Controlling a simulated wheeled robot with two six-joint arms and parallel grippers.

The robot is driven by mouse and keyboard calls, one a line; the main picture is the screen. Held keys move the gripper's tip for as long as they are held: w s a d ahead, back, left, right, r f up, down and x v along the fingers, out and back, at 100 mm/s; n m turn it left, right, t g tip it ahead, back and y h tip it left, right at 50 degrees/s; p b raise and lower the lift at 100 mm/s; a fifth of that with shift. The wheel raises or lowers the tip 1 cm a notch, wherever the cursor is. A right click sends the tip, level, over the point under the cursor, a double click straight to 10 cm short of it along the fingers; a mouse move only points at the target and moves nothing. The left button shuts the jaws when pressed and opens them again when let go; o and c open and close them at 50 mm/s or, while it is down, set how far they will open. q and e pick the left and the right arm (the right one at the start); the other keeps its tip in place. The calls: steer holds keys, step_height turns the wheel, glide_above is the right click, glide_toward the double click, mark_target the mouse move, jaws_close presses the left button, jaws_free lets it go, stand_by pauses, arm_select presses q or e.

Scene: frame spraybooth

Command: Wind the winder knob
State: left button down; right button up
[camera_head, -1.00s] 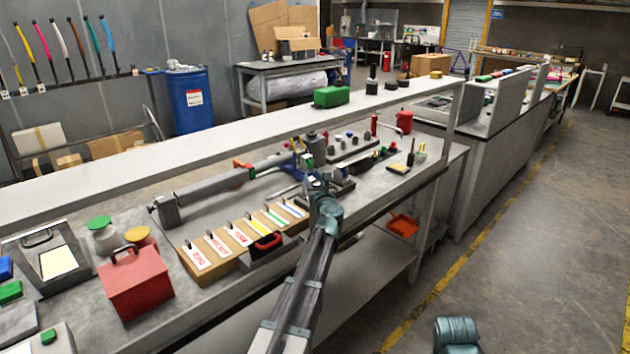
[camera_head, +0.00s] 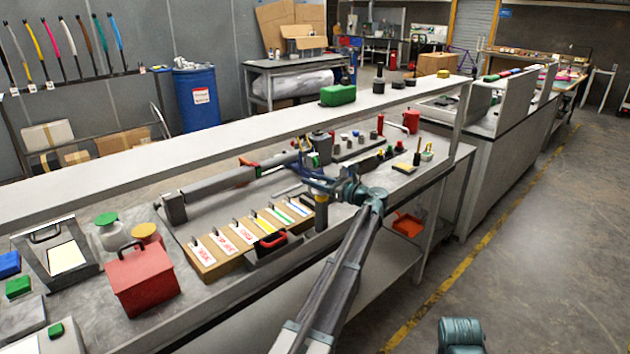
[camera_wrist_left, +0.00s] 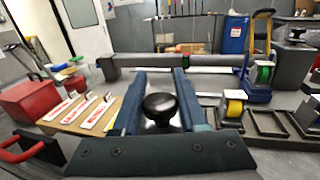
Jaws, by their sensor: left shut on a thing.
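The winder knob (camera_wrist_left: 160,106) is black and round-topped. In the left wrist view it sits between the two blue fingers of my left gripper (camera_wrist_left: 160,100), which is shut on it. In the head view my left gripper (camera_head: 318,184) is over the bench behind the tag box; the knob cannot be made out clearly there. A long grey bar (camera_head: 225,183) lies on the bench behind the gripper and also shows across the left wrist view (camera_wrist_left: 185,62).
A box with several labelled tags (camera_head: 205,254) and a black tray with a red handle (camera_head: 272,246) stand near the gripper. A red box (camera_head: 140,282) is at left. A raised shelf (camera_head: 225,145) runs above the bench's back. Small parts (camera_head: 365,140) stand beyond.

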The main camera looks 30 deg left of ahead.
arm_select(q)
steer(key=shift+s+n+g, duration=0.15)
steer(key=shift+n+g, duration=0.25)
steer(key=shift+g, duration=0.2)
steer(key=shift+c, duration=2.2)
jaws_free()
steer(key=d, duration=1.3)
steer(key=shift+s+d, duration=0.3)
steer(key=shift+d, duration=0.05)
steer(key=shift+s, duration=0.1)
steer(key=shift+c, duration=0.2)
